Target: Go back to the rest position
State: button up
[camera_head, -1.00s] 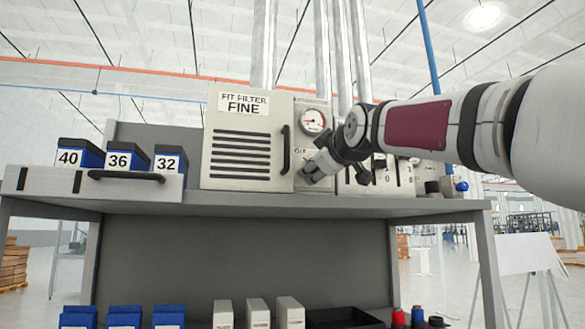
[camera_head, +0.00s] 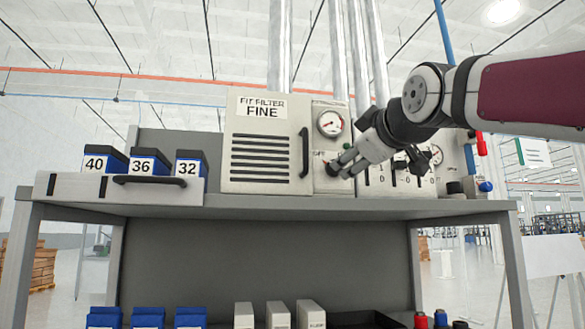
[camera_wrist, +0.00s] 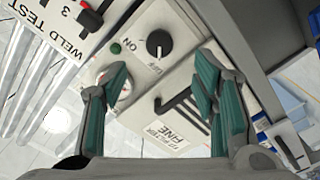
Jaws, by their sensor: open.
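My gripper (camera_head: 347,165) is in front of the machine's control panel, to the right of the box labelled "FIT FILTER FINE" (camera_head: 262,181). In the wrist view my gripper (camera_wrist: 158,88) is open, its green-padded fingers apart with nothing between them. A black rotary knob (camera_wrist: 159,43) marked ON and OFF shows beyond the fingers, clear of them. In the head view the fingertips overlap the knob area, so the gap there is hard to judge. A round gauge (camera_head: 331,123) sits above the fingers.
A drawer (camera_head: 80,187) with boxes marked 40, 36 and 32 stands at the bench's left. The box's black handle (camera_head: 305,152) is just left of my gripper. More controls (camera_head: 437,155) lie right. The bench top (camera_head: 270,208) runs below; blue bins (camera_head: 148,317) stand lower.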

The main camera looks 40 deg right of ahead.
jog(key=shift+v, duration=0.85)
jog(key=w+a+f+g+y, duration=0.1)
jog(key=a+f+g+y, duration=0.15)
jog(key=a+f, duration=0.65)
jog(key=w+a+f+m+g+y, duration=0.1)
jog(key=a+f+y, duration=0.3)
jog(key=f, duration=0.8)
jog(key=w+a+f+g+y, duration=0.2)
jog(key=a+f, duration=0.7)
jog(key=f, duration=0.2)
jog(key=s+a+f+m+g, duration=0.1)
jog(key=s+a+f+g, duration=0.1)
jog(key=f, duration=0.4)
jog(key=s+a+f+g+y, duration=0.1)
jog(key=s+a+f+g, duration=0.1)
jog(key=s+a+f, duration=0.2)
notch_tip(320, 180, down, 3)
jog(key=shift+s+f+m, duration=0.2)
jog(key=shift+s+m, duration=0.2)
jog(key=shift+s, duration=0.3)
jog(key=shift+a, duration=0.1)
